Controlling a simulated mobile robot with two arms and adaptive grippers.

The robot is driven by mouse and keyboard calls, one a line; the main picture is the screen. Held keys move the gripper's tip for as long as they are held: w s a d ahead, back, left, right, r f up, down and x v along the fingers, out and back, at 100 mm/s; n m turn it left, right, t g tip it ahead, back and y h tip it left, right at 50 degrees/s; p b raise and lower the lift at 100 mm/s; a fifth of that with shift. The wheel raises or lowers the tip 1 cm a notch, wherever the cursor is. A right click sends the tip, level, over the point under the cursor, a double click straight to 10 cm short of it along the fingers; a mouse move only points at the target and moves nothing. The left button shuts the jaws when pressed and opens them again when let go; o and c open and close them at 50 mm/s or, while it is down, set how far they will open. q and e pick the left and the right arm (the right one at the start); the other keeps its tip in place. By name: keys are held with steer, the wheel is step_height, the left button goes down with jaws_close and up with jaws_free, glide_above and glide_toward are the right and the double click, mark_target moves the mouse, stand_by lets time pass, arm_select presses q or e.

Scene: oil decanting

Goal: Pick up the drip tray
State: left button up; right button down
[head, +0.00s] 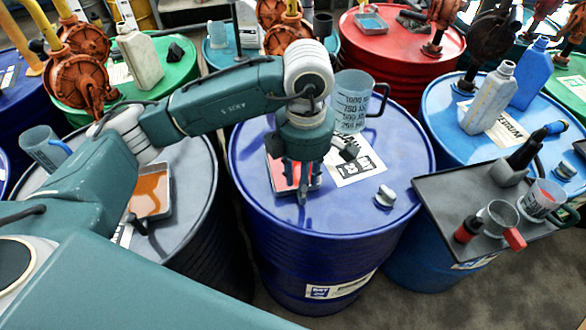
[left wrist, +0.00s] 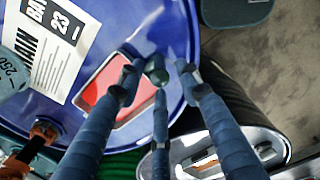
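A shallow tray (head: 277,176) with red in it lies on the top of the dark blue drum in the middle. It also shows in the left wrist view (left wrist: 102,84), with a pale rim and a red inside. My left gripper (head: 302,190) is over this tray, pointing down, and hides part of it. Whether any finger touches the rim cannot be told. Another tray (head: 150,192), with orange-brown liquid, lies on the grey drum at left. My right gripper is not in view.
A clear measuring jug (head: 352,100) and a white label sheet (head: 355,165) are behind and right of the red tray. A grey cap (head: 385,196) lies on the same drum. A dark board (head: 440,195) with cups is at right. Bottles (head: 489,98) stand behind it.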

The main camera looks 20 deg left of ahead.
mark_target(302, 206)
arm_select(q)
steer(key=shift+f+p, duration=0.35)
steer(key=shift+f, duration=0.1)
step_height(302, 206, down, 4)
steer(key=shift+d+r+p, duration=0.1)
steer(key=shift+r+p, duration=0.1)
steer(key=shift+p, duration=0.55)
steer(key=shift+f, duration=0.35)
steer(key=shift+r, duration=0.1)
jaws_close()
